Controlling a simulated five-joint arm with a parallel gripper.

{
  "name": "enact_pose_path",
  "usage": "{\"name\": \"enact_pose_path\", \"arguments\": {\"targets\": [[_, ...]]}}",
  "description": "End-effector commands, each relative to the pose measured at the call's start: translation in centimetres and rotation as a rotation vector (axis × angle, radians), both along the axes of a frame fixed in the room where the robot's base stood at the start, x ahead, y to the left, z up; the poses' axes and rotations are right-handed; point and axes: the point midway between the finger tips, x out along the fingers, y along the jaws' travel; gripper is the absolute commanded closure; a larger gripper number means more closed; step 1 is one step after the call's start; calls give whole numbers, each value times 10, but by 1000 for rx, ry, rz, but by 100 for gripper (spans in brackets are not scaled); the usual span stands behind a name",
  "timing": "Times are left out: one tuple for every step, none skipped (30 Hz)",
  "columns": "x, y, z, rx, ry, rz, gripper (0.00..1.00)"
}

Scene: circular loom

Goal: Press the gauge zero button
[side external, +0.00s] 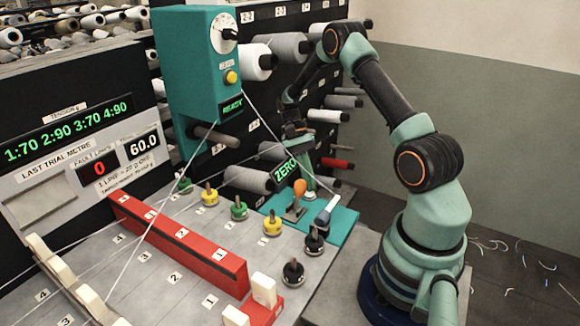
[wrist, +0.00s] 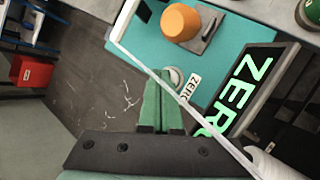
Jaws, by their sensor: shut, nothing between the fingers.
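The gauge zero button is a small pale round cap (wrist: 174,76) on the teal panel, beside a small white ZERO label (wrist: 190,89) in the wrist view. My gripper (wrist: 150,74) is shut and empty, its green fingers together and their tips appearing just left of the button. Whether they touch it I cannot tell. In the side external view my gripper (side external: 309,188) points down over the teal panel (side external: 341,222), behind the orange knob, and the button cannot be made out. A lit green ZERO sign (side external: 286,170) stands by the panel; it also shows in the wrist view (wrist: 245,85).
A white thread (wrist: 145,68) crosses the wrist view near the fingertips. Yellow, green and black knobs and a red rail (side external: 180,245) occupy the table.

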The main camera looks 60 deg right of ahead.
Motion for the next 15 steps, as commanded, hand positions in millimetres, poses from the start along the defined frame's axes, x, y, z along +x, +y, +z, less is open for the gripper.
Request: {"name": "enact_pose_path", "arguments": {"targets": [[-1, 0, -2, 0, 2, -1, 100], [-1, 0, -2, 1, 2, -1, 100], [-1, 0, -3, 1, 2, -1, 100], [-1, 0, -3, 1, 3, -1, 100], [-1, 0, -4, 1, 3, -1, 100], [-1, 1, -4, 2, 3, -1, 100], [-1, 1, -5, 2, 3, -1, 100], [-1, 1, -5, 2, 3, -1, 100], [-2, 1, -6, 2, 5, -2, 100], [-2, 1, -7, 2, 5, -2, 100], [-2, 1, -7, 2, 5, -2, 100], [-2, 1, -8, 3, 5, -2, 100], [-2, 1, -9, 2, 6, -3, 100], [-2, 1, -9, 2, 6, -3, 100], [-2, 1, -10, 2, 6, -3, 100]]}}
